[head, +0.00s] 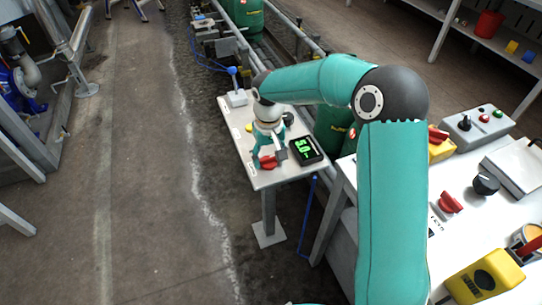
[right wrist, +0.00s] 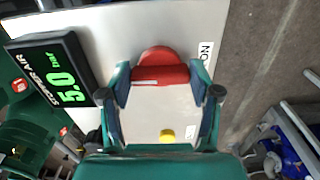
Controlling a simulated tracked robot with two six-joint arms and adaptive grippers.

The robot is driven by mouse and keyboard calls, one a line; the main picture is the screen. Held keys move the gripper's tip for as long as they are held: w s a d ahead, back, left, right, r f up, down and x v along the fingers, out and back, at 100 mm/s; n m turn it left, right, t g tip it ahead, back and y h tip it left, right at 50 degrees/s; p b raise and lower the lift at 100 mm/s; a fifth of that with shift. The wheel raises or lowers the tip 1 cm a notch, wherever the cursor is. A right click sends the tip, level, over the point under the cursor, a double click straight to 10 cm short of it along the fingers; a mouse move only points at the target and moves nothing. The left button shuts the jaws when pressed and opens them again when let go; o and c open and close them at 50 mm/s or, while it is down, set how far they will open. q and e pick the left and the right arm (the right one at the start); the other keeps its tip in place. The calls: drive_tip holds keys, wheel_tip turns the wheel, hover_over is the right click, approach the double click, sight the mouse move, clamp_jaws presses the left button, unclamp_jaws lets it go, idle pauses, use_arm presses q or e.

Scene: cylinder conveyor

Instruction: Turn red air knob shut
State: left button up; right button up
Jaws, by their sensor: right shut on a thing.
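The red air knob (right wrist: 160,70) sits on the small light panel table in the right wrist view, its bar lying across the picture between my fingers. In the head view the knob (head: 267,162) shows near the table's front left part. My right gripper (head: 275,150) reaches down over it and is shut on it, with one finger at each end of the bar in the right wrist view (right wrist: 160,84). A black display (right wrist: 62,75) with green digits 5.0 is beside the knob; it also shows in the head view (head: 306,150). My left gripper is not in view.
A yellow button (right wrist: 167,135) is near the knob on the panel table (head: 284,176). A blue-knobbed lever (head: 234,85) stands at the table's far end. At right, a white bench (head: 470,235) carries another red knob (head: 449,202) and a black knob (head: 486,184). Floor at left is clear.

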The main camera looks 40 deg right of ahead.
sight(269, 157)
drive_tip(key=shift+w+r, duration=0.15)
drive_tip(key=shift+w, duration=0.1)
drive_tip(key=o, duration=0.9)
drive_tip(key=shift+o, duration=1.2)
drive_tip(key=shift+s, duration=0.1)
wheel_tip(269, 157, up, 12)
